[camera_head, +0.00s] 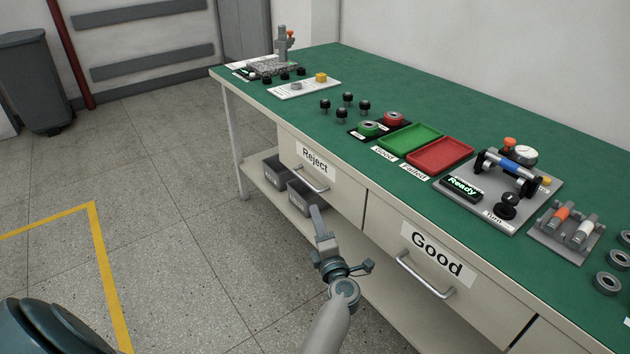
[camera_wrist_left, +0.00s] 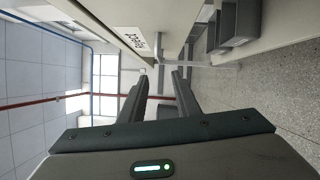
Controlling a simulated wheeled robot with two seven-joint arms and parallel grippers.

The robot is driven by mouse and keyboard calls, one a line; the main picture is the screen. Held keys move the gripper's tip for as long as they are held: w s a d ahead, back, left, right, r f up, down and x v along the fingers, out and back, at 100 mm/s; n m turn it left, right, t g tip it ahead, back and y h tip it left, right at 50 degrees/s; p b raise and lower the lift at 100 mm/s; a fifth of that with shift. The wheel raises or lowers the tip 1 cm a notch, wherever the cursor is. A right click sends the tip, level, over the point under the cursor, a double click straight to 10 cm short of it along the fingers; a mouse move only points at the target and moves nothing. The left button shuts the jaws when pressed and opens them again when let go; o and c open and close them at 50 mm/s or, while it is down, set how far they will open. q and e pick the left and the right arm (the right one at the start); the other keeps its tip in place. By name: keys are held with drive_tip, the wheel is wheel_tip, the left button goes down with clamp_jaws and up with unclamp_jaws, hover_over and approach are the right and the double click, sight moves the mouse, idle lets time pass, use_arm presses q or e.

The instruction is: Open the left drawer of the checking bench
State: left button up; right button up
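The checking bench (camera_head: 345,150) has a green top and pale drawer fronts. Its left drawer (camera_head: 345,191), labelled "Reject", looks shut and has a silver bar handle (camera_head: 312,182). The "Reject" front (camera_wrist_left: 140,17) also shows in the left wrist view, with a silver bar (camera_wrist_left: 205,66) just beyond my fingertips. My left gripper (camera_head: 318,212) is in front of and below that handle in the head view. In the left wrist view my left gripper (camera_wrist_left: 160,78) has its fingers apart, with nothing held. Whether a fingertip touches the handle cannot be told. My right gripper is not in view.
The "Good" drawer (camera_head: 385,238) with its own handle (camera_head: 425,277) is to the right, also shut. Grey bins (camera_head: 300,200) stand on the lower shelf (camera_head: 262,182) behind my gripper. Trays and parts cover the benchtop. The floor at left is open.

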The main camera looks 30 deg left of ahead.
sight(303, 178)
use_arm(q)
drive_tip(key=shift+s, duration=0.1)
drive_tip(key=shift+a, duration=0.1)
